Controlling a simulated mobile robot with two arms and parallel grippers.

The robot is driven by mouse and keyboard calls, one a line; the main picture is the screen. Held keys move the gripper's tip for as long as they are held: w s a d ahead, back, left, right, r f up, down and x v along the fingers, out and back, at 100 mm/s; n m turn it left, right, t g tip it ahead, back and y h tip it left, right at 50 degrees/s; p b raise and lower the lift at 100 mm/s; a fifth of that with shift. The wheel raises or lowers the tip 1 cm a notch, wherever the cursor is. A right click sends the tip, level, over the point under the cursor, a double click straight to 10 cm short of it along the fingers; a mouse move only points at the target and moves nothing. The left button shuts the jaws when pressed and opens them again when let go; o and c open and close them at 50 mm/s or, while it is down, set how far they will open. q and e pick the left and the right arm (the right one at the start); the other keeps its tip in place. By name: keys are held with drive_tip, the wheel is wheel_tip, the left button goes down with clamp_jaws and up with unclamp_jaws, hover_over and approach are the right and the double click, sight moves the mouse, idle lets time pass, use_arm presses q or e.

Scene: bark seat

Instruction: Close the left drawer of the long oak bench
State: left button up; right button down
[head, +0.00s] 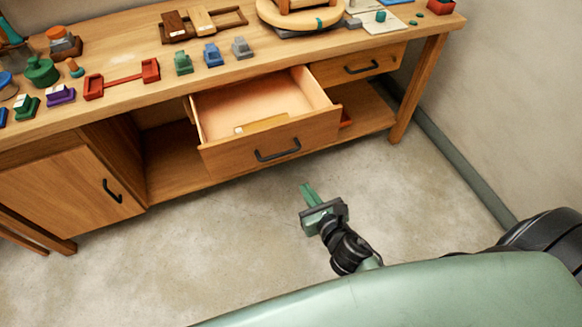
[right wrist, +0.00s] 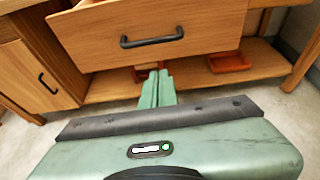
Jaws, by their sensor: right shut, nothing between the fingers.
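The long oak bench (head: 110,84) runs across the head view. Its left drawer (head: 222,156) is pulled far out, with a pale interior and a black bar handle (head: 277,150); a light wooden piece (head: 262,124) lies inside at the front. The drawer front also fills the top of the right wrist view (right wrist: 200,30). My right gripper (head: 307,188) has green fingers pressed together and empty, in front of and below the drawer front, apart from it. In the right wrist view its fingertips (right wrist: 158,75) point toward the bench below the handle. My left gripper is not in view.
The right drawer (head: 358,66) looks shut. A cupboard door (head: 70,188) is at the bench's left. Green, blue and grey blocks (head: 212,56) and a red holder (head: 122,80) stand on the top. Red trays (right wrist: 228,62) lie on the lower shelf. The floor ahead is clear.

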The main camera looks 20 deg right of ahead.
use_arm(q)
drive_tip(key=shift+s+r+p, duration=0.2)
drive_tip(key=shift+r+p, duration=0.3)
drive_tip(key=shift+p, duration=0.05)
use_arm(e)
drive_tip(key=r+x, duration=0.2)
drive_tip(key=x, duration=1)
drive_tip(key=shift+w+f, duration=0.15)
drive_tip(key=shift+w, duration=0.55)
drive_tip(key=shift+w, duration=0.1)
